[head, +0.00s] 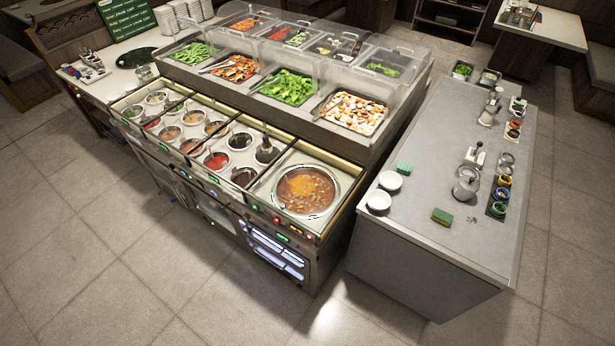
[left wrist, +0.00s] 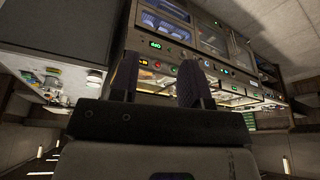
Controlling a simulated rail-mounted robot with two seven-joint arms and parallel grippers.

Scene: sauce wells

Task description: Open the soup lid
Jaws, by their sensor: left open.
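The round soup well (head: 307,191) is at the right end of the sauce counter in the head view. Orange-brown soup shows inside its metal rim. I cannot tell whether a clear lid lies over it; no opaque lid shows on it. My left gripper (left wrist: 160,78) shows only in the left wrist view, with its two fingers apart and nothing visible between them. That view looks upside down, with the counter's front panel (left wrist: 190,60) beyond the fingers. I cannot tell the exact gap to the soup well. My right gripper is in neither view.
Several small sauce wells (head: 217,160) fill the counter left of the soup. A clear-covered salad bar (head: 290,88) stands behind. A grey side counter (head: 425,200) at right holds white bowls (head: 379,201), a sponge (head: 442,215) and small pots. The floor in front is clear.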

